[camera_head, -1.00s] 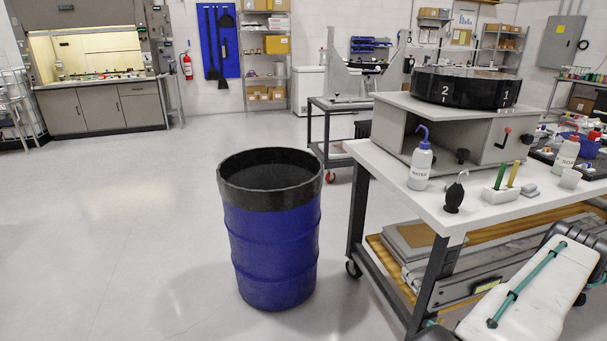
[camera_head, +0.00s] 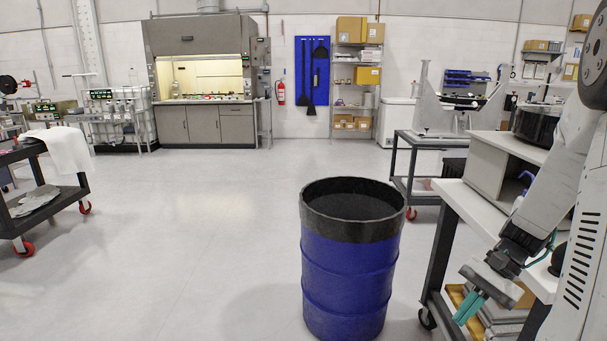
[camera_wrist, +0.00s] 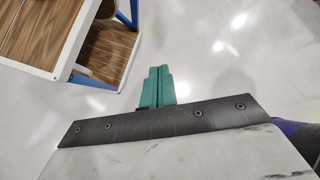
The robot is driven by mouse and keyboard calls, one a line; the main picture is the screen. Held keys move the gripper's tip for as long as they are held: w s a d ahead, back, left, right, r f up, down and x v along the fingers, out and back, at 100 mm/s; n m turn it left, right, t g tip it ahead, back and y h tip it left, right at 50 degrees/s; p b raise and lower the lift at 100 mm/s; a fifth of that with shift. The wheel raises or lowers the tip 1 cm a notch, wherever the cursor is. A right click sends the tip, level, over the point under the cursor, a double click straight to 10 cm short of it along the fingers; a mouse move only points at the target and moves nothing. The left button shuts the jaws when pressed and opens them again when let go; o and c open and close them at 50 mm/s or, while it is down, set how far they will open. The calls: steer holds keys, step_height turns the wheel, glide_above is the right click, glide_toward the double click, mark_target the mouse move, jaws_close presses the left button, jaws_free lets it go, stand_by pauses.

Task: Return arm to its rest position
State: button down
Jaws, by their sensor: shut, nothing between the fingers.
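My gripper (camera_head: 469,308) has teal fingers and hangs at the lower right of the head view, pointing down and to the left beside the white-topped cart. In the wrist view my gripper (camera_wrist: 157,88) shows its teal fingers pressed together, with nothing between them, over bare pale floor. My white and grey arm comes down from the right edge of the head view, in front of the cart.
A blue barrel (camera_head: 349,265) with a black rim stands left of my gripper. The white-topped cart (camera_head: 468,205) carries the mirror fixture's grey box (camera_head: 490,165). A dark cart (camera_head: 50,205) stands far left. The floor between is clear.

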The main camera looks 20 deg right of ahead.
steer(key=s+a+r+n+t+h, duration=0.1)
steer(key=s+a+r+n+h, duration=0.3)
steer(key=a+r, duration=0.3)
steer(key=s+a+r+n+t+h, duration=0.1)
steer(key=s+a+r+n+h, duration=0.3)
steer(key=a+r, duration=0.4)
steer(key=s+a+n, duration=0.1)
steer(key=a+n, duration=0.1)
steer(key=shift+s+a+r+h, duration=0.15)
steer(key=shift+a+r+h, duration=0.15)
steer(key=c, duration=2)
jaws_free()
steer(key=shift+a+r+n, duration=0.2)
steer(key=shift+a+n, duration=0.15)
steer(key=shift+n, duration=0.05)
steer(key=o, duration=0.6)
steer(key=shift+a, duration=0.1)
